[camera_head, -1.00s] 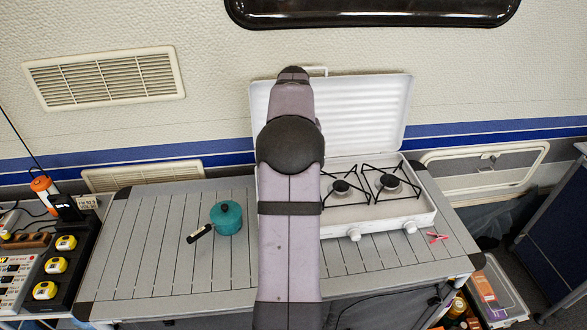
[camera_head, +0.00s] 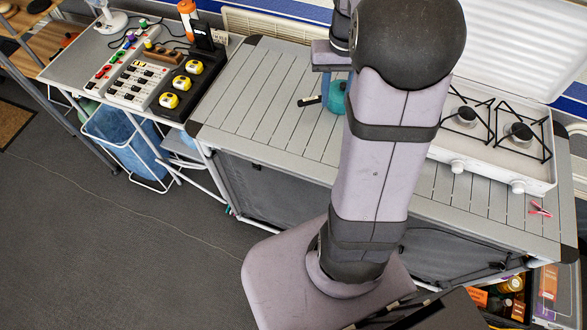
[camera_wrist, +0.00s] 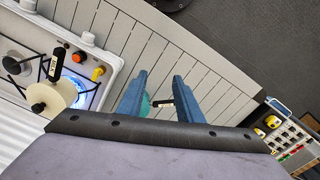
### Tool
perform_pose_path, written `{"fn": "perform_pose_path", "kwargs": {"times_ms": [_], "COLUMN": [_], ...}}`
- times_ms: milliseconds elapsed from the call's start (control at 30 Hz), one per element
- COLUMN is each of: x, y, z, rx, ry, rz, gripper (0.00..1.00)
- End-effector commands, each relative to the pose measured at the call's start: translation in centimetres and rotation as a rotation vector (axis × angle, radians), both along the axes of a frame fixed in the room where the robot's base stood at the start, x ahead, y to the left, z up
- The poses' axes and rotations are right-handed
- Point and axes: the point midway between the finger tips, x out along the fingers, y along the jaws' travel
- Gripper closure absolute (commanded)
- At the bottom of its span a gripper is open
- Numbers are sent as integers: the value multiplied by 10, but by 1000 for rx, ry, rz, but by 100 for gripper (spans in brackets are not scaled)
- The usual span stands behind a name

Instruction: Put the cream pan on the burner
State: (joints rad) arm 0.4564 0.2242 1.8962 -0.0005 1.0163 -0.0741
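The cream pan (camera_wrist: 62,96) shows in the wrist view at the left, over the stove (camera_wrist: 117,60). A blue flame (camera_wrist: 82,84) glows at its edge, and its dark handle (camera_wrist: 53,68) points up in the picture. It appears to be over the lit burner; I cannot tell exactly how it rests. In the head view my arm hides it. My gripper (camera_wrist: 159,75) is open, its two blue fingers apart with nothing held. It is over the slatted table by the teal pot (camera_wrist: 145,104), which is partly hidden behind a finger. The pot also shows in the head view (camera_head: 337,97).
The slatted table (camera_head: 255,85) is clear left of the teal pot. Two bare burners (camera_head: 520,131) show at the stove's right. A red clip (camera_head: 540,209) lies at the table's right. A side table at left holds a black panel (camera_head: 185,93) with yellow-topped items.

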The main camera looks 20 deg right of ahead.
Motion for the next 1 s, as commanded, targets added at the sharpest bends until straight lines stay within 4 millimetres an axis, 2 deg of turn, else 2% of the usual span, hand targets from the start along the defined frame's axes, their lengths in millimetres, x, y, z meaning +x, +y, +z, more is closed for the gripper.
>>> {"fn": "perform_pose_path", "kwargs": {"times_ms": [33,100,200,300,400,600,1000], "x": [-9,-24,-50,-76,-97,-118,-119], "y": [31,66,107,135,152,166,167], "z": [-5,-15,-28,-40,-49,-59,-60], "rx": [0,0,1,0,1,0,1], "ry": [1,1,1,1,3,3,5], "rz": [59,126,213,283,334,379,381], "gripper": [67,67,67,67,67,67,67]}}
